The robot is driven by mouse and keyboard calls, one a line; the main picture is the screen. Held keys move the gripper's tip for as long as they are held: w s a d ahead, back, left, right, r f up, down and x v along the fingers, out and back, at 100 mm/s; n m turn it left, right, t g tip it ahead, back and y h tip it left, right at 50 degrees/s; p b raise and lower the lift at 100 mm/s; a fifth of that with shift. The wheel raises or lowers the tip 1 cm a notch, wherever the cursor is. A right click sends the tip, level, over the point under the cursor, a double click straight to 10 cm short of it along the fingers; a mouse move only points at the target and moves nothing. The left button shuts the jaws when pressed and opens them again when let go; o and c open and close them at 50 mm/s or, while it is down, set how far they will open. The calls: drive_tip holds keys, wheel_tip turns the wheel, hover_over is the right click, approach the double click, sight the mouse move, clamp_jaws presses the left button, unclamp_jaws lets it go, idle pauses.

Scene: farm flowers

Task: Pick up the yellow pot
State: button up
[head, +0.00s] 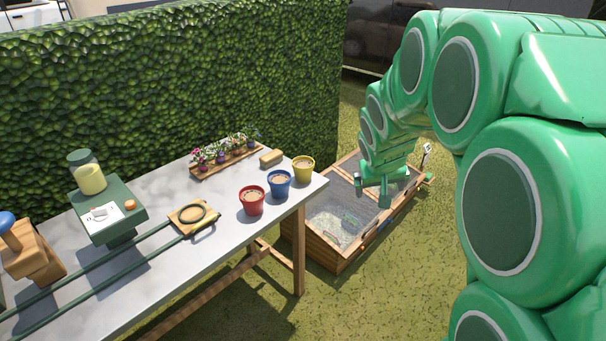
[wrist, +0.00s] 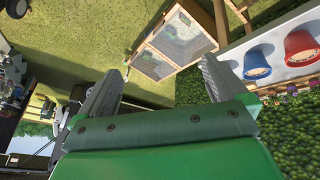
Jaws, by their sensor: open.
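The yellow pot (head: 303,172) stands upright on the grey table (head: 175,262), near its right corner, with brown soil inside. It is beside the blue pot (head: 279,187) at the right end of a row of three pots. My gripper (head: 382,188) is open and empty, to the right of the yellow pot and past the table's end. In the wrist view my gripper (wrist: 162,66) shows both fingers apart with nothing between them. The yellow pot is not clearly visible there; the right finger may cover it.
A red pot (head: 252,202) stands left of the blue pot; both also show in the wrist view. A wooden frame box (head: 322,250) sits on the grass beside the table.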

drive_tip(key=w+a+f+n+t, duration=0.1)
drive_tip(key=w+f+t, duration=0.2)
drive_tip(key=w, duration=1)
drive_tip(key=n+t+y, duration=0.4)
drive_tip(key=y, duration=0.4)
approach(299, 162)
drive_tip(key=shift+x, duration=3.25)
drive_tip(key=shift+s+f, duration=0.1)
drive_tip(key=shift+c, duration=0.5)
drive_tip(key=c, duration=0.7)
drive_tip(key=shift+c, duration=0.2)
